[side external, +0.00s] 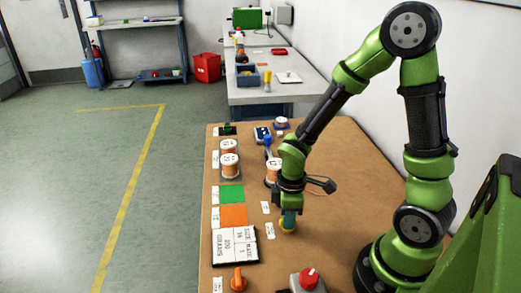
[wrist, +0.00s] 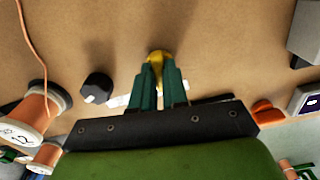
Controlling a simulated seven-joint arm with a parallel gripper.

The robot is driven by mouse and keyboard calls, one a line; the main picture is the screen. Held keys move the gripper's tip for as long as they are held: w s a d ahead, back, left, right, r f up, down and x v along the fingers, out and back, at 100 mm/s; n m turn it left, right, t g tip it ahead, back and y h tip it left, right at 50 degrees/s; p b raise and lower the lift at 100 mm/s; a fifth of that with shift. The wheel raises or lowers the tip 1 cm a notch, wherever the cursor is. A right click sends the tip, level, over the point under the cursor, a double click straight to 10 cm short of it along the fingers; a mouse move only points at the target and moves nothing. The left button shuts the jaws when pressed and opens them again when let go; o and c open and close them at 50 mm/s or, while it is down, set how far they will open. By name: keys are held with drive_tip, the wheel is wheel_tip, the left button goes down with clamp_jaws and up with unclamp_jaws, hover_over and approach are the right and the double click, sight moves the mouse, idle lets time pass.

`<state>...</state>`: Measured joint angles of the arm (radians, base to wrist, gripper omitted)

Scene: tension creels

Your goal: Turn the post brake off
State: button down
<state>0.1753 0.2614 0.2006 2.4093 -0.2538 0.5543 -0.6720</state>
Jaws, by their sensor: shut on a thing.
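My gripper (side external: 288,222) points down at the wooden table, right of the label cards. Its green fingers (wrist: 159,85) are shut on a small yellow piece, seen in the wrist view (wrist: 158,56) and just below the fingers in the side view (side external: 288,231). The fingers hide most of the piece, and I cannot tell its full shape or which way it is turned. A black knob with a white mark (wrist: 97,88) stands left of the fingers in the wrist view. I cannot read any label marking the post brake.
Orange thread spools (side external: 229,165) stand on the table's far left. A white printed board (side external: 235,244), an orange knob (side external: 238,279) and a grey box with a red knob (side external: 308,279) are near the front. The table's right side is mostly clear.

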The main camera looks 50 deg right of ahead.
drive_tip(key=shift+n, duration=0.5)
drive_tip(key=c, duration=1.1)
unclamp_jaws()
drive_tip(key=shift+c, duration=0.2)
wheel_tip(320, 180, up, 17)
